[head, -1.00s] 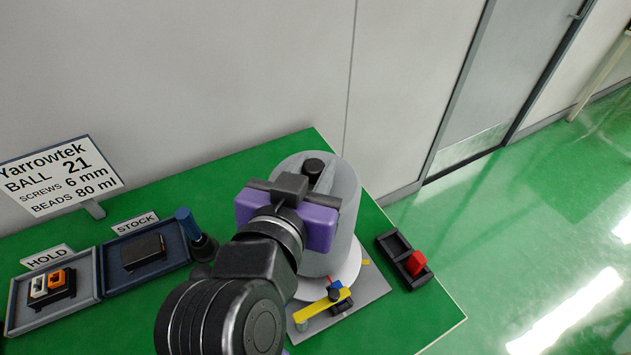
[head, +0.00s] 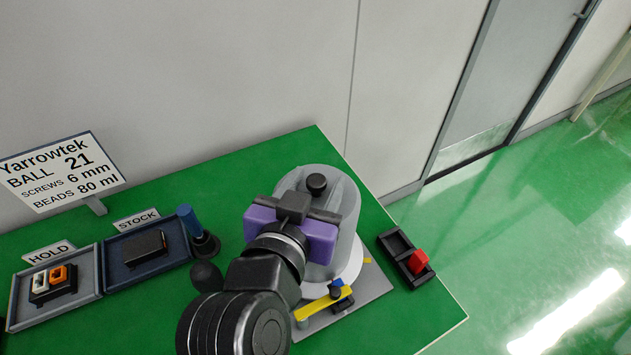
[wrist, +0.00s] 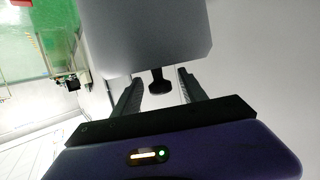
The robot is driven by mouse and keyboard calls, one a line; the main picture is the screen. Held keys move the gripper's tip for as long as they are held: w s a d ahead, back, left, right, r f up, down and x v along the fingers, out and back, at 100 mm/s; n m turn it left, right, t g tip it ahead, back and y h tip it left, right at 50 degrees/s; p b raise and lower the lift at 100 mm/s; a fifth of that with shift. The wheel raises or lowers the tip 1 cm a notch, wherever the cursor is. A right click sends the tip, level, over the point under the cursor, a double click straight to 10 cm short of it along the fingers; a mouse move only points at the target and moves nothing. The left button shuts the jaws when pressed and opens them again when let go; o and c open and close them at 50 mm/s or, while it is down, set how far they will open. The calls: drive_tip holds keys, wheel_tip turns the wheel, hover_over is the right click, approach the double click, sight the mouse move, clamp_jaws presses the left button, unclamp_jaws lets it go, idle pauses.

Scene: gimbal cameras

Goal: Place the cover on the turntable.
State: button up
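The cover (head: 340,215) is a grey cylinder with a black knob (head: 316,183) on top. It stands upright over the white disc of the turntable (head: 349,277) and appears to rest on it; the disc's edge shows at the front right. The cover also fills the top of the wrist view (wrist: 150,35). My gripper (head: 310,211), purple with dark fingers, is at the near side of the cover's top. In the wrist view the fingers (wrist: 158,88) are open, one on each side of the knob, with gaps between. My arm hides part of the cover's near left side.
The turntable's grey base plate (head: 375,289) carries a yellow bar (head: 322,306) and a blue part (head: 336,287). A black tray (head: 392,243) with a red block (head: 419,261) lies to the right. HOLD (head: 22,317) and STOCK (head: 119,276) trays and a blue-handled tool (head: 188,220) are left.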

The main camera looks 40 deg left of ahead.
drive_tip(key=shift+r, duration=0.25)
drive_tip(key=v, duration=1.2)
